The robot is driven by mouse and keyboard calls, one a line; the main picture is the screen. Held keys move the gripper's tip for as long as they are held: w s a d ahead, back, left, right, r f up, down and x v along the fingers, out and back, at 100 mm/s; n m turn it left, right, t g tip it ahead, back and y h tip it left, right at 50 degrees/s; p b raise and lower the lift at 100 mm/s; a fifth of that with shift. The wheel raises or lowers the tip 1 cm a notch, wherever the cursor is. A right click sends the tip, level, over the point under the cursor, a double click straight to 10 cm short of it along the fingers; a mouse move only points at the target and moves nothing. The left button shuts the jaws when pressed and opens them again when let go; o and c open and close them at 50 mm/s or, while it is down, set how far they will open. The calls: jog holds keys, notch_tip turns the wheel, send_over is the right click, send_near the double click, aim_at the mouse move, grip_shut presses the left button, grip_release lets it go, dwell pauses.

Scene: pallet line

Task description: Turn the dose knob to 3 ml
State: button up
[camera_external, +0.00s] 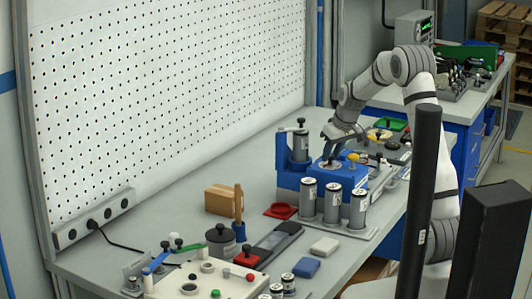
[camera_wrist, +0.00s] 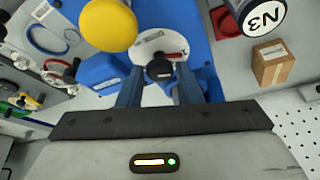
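The dose knob (camera_wrist: 159,70) is a small black knob on a white dial disc (camera_wrist: 148,42) with a red pointer. The disc lies on top of a blue machine (camera_external: 290,179), and its scale marks are too small to read. My gripper (camera_wrist: 160,72) reaches down over the dial, with one finger on each side of the knob. A narrow gap shows between the fingers and the knob, so it looks open. In the external view my gripper (camera_external: 330,152) is just above the dial disc (camera_external: 328,166), and the knob is hard to make out there.
A yellow ball knob (camera_wrist: 108,25) stands close to the dial. Several grey cylinders (camera_external: 332,205) stand in front. A cardboard box (camera_external: 221,199) and red tray (camera_external: 280,211) lie left.

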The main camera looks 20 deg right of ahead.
jog(key=c, duration=0.6)
jog(key=shift+m, duration=0.4)
jog(key=m, duration=0.1)
jog(key=m+h, duration=0.1)
jog(key=m+b, duration=0.1)
jog(key=shift+a+f+m+t+h, duration=0.1)
jog(key=shift+a+m+t+h, duration=0.15)
jog(key=shift+m+t+h, duration=0.05)
jog(key=m+h+b, duration=0.1)
jog(key=m+b, duration=0.3)
jog(key=shift+a+f+m+h, duration=0.1)
jog(key=shift+a+m+h, duration=0.05)
jog(key=shift+m+h, duration=0.2)
jog(key=m+b, duration=0.1)
jog(key=m, duration=0.1)
jog(key=m+g+h+b, duration=0.1)
jog(key=m, duration=0.1)
jog(key=shift+w+a+h+b, duration=0.1)
jog(key=shift+w+h+b, duration=0.05)
jog(key=shift+h+b, duration=0.15)
jog(key=shift+w+a+r+m+g+h, duration=0.2)
jog(key=shift+m+g, duration=0.25)
jog(key=shift+m, duration=0.75)
jog(key=shift+s+d+r+m+g+h, duration=0.1)
jog(key=shift+m+g+h, duration=0.25)
jog(key=shift+m, duration=0.8)
